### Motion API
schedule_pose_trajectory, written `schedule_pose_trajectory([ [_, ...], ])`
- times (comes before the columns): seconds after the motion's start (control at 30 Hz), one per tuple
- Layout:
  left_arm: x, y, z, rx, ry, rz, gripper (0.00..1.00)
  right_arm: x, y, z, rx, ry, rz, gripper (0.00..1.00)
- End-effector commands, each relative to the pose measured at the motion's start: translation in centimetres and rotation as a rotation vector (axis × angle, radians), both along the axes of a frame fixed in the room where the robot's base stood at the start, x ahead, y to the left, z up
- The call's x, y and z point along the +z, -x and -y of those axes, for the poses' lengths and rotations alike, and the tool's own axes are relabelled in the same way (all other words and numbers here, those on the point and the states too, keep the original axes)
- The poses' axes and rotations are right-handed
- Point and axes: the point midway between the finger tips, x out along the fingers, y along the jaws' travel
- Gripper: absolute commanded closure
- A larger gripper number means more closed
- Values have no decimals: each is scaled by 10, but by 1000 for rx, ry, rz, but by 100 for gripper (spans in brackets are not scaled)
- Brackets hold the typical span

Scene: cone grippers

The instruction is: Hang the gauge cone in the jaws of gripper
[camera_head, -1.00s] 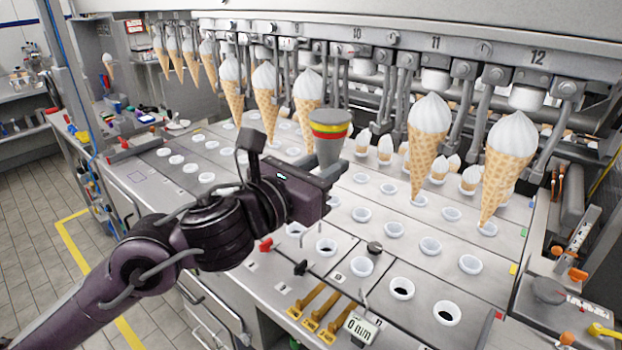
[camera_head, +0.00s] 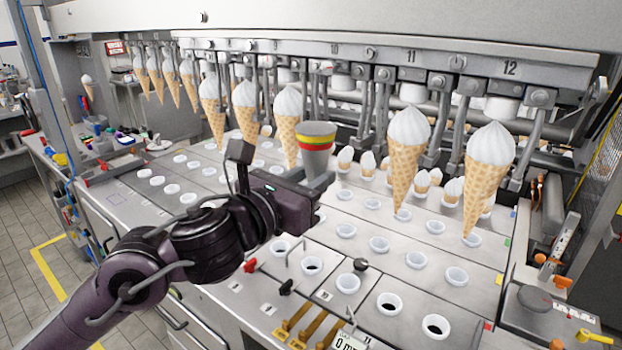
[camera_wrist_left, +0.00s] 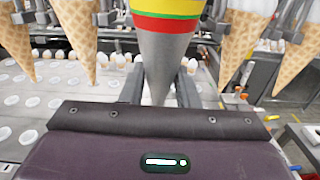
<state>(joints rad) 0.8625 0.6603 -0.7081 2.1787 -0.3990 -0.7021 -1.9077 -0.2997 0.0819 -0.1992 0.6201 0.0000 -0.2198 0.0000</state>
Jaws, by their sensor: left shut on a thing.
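The gauge cone (camera_head: 317,136) is grey with yellow, red and green bands, upright with its wide end up. My left gripper (camera_head: 316,182) is shut on its lower part and holds it above the machine deck, in front of the hanging row. In the left wrist view the gauge cone (camera_wrist_left: 165,55) stands between the two fingers, its top cut off by the frame. Overhead jaws (camera_head: 362,112) hang behind it, between the filled waffle cones, and show no cone there. My right gripper is not in view.
Ice-cream waffle cones hang from the numbered rail (camera_head: 440,62), including one left (camera_head: 288,125) and one right (camera_head: 407,150) of the gauge cone. The deck (camera_head: 300,215) has rows of white cups. Yellow-handled levers (camera_head: 300,325) stand at the front edge.

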Motion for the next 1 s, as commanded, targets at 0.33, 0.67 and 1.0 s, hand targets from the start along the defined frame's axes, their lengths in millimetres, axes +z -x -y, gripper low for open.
schedule_pose_trajectory([
  [0.33,0,-4,3,-1,2,1,88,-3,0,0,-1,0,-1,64],
  [0.67,0,-13,10,0,1,2,88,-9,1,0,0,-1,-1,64],
  [1.0,0,-23,17,0,1,2,88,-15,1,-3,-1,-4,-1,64],
])
